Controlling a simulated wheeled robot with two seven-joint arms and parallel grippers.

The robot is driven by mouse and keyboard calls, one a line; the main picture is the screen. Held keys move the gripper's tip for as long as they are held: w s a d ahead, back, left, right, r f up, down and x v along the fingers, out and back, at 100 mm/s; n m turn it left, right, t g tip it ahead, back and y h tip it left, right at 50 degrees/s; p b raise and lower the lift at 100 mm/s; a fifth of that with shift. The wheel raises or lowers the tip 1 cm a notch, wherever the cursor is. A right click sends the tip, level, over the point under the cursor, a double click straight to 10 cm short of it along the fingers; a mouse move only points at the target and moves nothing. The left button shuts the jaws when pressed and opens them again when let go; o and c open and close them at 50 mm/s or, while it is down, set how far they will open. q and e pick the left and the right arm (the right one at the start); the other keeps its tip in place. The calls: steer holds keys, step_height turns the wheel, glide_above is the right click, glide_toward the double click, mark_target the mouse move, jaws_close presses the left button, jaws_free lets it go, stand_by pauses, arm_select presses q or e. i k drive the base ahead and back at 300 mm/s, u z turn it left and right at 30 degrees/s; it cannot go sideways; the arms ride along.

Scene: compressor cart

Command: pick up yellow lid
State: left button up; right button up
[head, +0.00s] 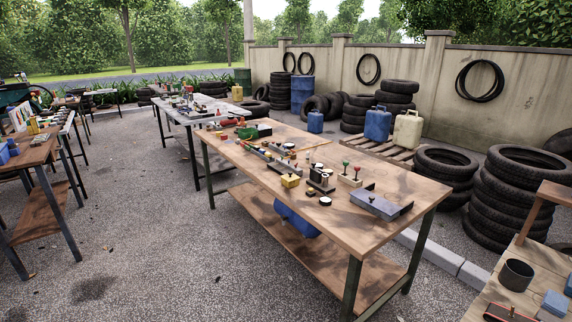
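A small yellow block-like piece (290,181) sits near the front edge of the long wooden workbench (345,228), among several small parts. It is the clearest yellow piece on this bench, but it is too small to tell whether it is a lid. Another small yellow thing (33,129) is on the wooden table at the far left, also too small to identify. Neither of my grippers shows in the head view.
A grey metal tray (380,204), a stand with red and green knobs (350,174) and a green piece (254,131) lie on the bench. Stacked tyres (515,195) and a pallet with jugs (407,129) stand behind. Gravel floor is open at front left (140,240).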

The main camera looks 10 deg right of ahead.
mark_target(288, 177)
steer(key=z, duration=0.45)
steer(key=i, duration=1.7)
steer(key=z, duration=0.4)
